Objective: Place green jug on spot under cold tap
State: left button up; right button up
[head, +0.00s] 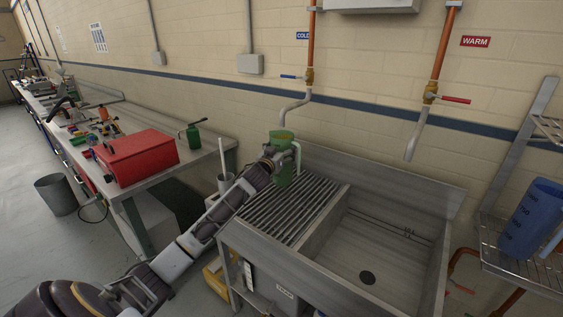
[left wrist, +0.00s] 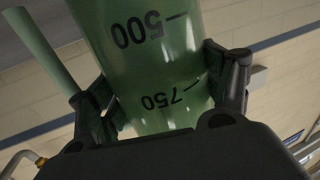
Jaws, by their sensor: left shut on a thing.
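The green jug (head: 283,150) is in my left gripper (head: 276,154), above the left end of the slatted drainboard (head: 290,208). In the left wrist view the jug (left wrist: 150,60) fills the middle, with marks 500 and 750 upside down in the picture. The left gripper's fingers (left wrist: 162,100) are shut on it, one on each side. The cold tap (head: 296,106) has a blue handle and a COLD sign. Its spout end is just above the jug in the head view; the gap in depth is unclear. The spot under the tap is not clearly seen. My right gripper is not in view.
The sink basin (head: 370,262) lies right of the drainboard, under the warm tap (head: 424,118) with a red handle. A blue jug (head: 530,218) stands on a wire rack at right. A workbench with a red toolbox (head: 138,157) and green oil can (head: 193,137) is at left.

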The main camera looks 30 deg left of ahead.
pick_arm(q)
notch_tip(320, 180, down, 5)
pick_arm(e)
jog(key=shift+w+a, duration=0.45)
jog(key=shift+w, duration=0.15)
pick_arm(q)
jog(key=shift+b, duration=0.3)
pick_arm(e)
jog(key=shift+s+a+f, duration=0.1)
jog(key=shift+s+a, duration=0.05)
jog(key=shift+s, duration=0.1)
pick_arm(q)
jog(key=o, duration=1.3)
jog(key=shift+f, duration=0.1)
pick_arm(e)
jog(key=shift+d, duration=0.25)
